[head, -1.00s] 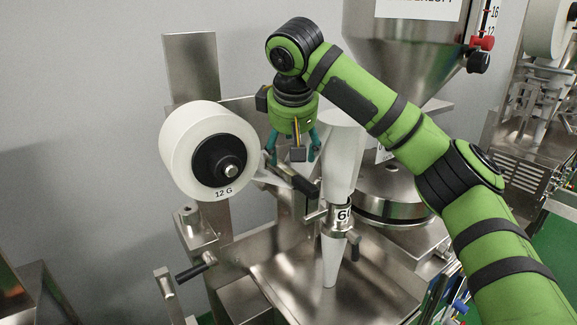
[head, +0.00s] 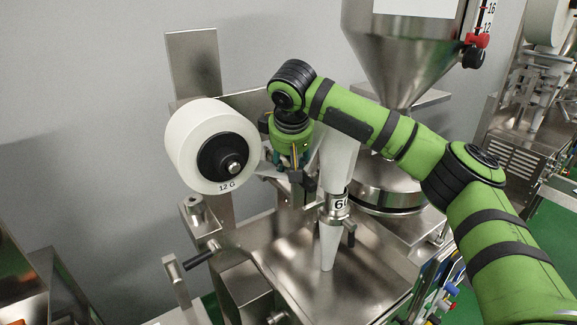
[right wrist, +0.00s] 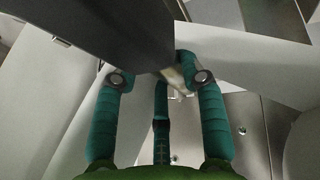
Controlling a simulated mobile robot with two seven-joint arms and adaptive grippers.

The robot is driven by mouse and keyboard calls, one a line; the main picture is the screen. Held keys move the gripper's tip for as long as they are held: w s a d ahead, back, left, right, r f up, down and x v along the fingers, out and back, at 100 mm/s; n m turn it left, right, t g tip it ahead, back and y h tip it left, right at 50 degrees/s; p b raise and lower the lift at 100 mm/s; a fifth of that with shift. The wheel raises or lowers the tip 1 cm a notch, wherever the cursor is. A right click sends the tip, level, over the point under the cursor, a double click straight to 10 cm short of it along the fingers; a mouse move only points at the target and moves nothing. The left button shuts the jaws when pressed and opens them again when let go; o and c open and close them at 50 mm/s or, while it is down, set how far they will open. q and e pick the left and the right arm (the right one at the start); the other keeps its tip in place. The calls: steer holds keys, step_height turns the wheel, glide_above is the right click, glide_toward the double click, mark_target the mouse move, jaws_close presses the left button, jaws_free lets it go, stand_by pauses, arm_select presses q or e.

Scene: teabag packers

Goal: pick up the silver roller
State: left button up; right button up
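My right gripper (head: 297,172) points down beside the white paper roll, in front of the packing machine. Its teal fingers are spread in the right wrist view (right wrist: 160,82), with no firm hold visible. A small pale, shiny piece (right wrist: 176,80) shows near the right fingertip, partly behind a dark grey bar. I cannot tell whether it is the silver roller. In the head view the area under the gripper is partly hidden by the hand. A short silver cylinder (head: 195,203) sits on a post at the left, apart from the gripper. My left gripper is not in view.
The white paper roll (head: 191,145) marked 12 G is close to the gripper's left. The white forming tube (head: 337,165) and steel hopper (head: 405,50) stand to its right. A dark grey bar (right wrist: 100,35) crosses the wrist view. A steel tray (head: 345,270) slopes below.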

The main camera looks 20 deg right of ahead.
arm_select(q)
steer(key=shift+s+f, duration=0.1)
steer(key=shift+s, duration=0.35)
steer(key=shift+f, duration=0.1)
arm_select(e)
steer(key=shift+r, duration=0.1)
steer(key=shift+w+r+b, duration=0.1)
steer(key=shift+r+b, duration=0.15)
steer(key=shift+b, duration=0.1)
steer(key=r+b, duration=0.2)
steer(key=r, duration=0.1)
steer(key=shift+s+d+r, duration=0.15)
steer(key=shift+s+d, duration=0.05)
arm_select(q)
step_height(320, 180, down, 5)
steer(key=b, duration=0.3)
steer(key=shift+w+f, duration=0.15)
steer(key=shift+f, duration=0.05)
arm_select(e)
steer(key=s+d+r, duration=0.6)
steer(key=s+r, duration=0.1)
steer(key=s, duration=0.2)
steer(key=shift+d, duration=0.4)
